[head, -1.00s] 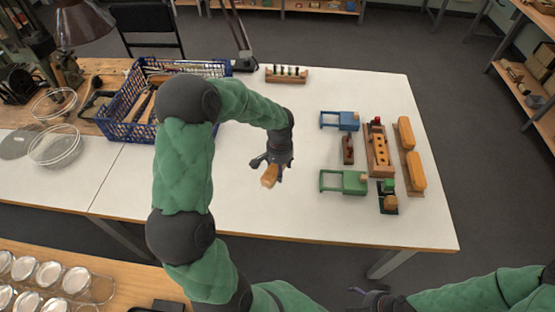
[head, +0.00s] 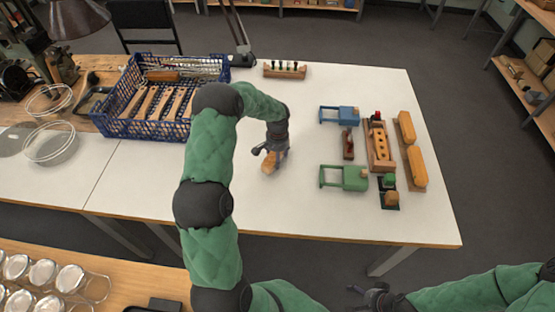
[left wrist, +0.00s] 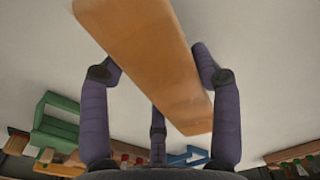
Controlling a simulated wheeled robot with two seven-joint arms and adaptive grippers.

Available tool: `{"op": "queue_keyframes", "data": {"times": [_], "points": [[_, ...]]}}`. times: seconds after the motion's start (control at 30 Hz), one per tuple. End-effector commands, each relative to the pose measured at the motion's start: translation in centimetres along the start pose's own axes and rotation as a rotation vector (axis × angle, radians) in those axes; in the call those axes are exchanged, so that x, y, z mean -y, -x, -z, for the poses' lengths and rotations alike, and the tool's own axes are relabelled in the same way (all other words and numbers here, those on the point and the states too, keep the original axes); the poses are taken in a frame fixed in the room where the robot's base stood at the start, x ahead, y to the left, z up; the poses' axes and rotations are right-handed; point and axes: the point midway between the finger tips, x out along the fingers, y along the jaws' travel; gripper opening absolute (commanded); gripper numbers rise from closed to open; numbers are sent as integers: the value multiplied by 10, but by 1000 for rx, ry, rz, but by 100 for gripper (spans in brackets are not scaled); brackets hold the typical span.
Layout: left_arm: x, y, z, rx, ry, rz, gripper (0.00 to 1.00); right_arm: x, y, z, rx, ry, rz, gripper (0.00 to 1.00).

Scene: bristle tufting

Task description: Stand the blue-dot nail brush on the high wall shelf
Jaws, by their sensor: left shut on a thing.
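My left gripper (head: 273,153) is shut on a tan wooden block (head: 270,164). The block also shows large in the left wrist view (left wrist: 145,55), tilted between the fingers. No blue dot or bristles show on its visible face, so I cannot tell whether it is the blue-dot nail brush. In the head view it is over the middle of the white table; its gap to the surface is unclear. My right gripper (head: 372,294) is low in the head view, away from the table objects, its jaw opening unclear. No shelf here can be told for certain as the high wall shelf.
A blue basket (head: 121,128) of wooden-handled tools stands left on the white table (head: 300,215). Right are a blue fixture (head: 338,115), a green fixture (head: 344,178), a holed wooden block (head: 379,150) and yellow pieces (head: 416,168). A shelf unit (head: 523,80) stands far right.

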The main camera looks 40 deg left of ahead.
Motion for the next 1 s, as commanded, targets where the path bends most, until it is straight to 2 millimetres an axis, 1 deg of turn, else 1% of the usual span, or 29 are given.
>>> {"op": "queue_keyframes", "data": {"times": [0.03, 0.1, 0.33, 0.47, 0.5, 0.57, 0.6, 0.9, 1.0], "points": [[0, -10, 0, 1, 1, 0, 17, -1, -4, 0, 0, 0, 0, 87], [0, -14, 0, -1, 1, 0, 17, -2, -5, 0, 0, 0, 0, 87], [0, -13, 1, -3, 0, 1, 17, -1, -4, 0, 0, 0, 0, 87], [0, -17, 0, -2, 0, 1, 17, -2, -7, 0, 0, 0, 0, 87], [0, -18, 0, -1, 0, 0, 66, -2, -7, 0, 0, 0, 0, 87], [0, -17, 0, -1, 0, 0, 83, -2, -6, 0, 0, 0, 0, 87], [0, -17, 0, -1, 0, 0, 87, -2, -6, 0, 0, 0, 0, 87], [0, -16, 0, -1, 0, 0, 87, -2, -6, 0, 0, 0, 0, 87], [0, -14, 0, -1, 0, 0, 87, -1, -4, 0, 0, 0, 0, 87]]}}
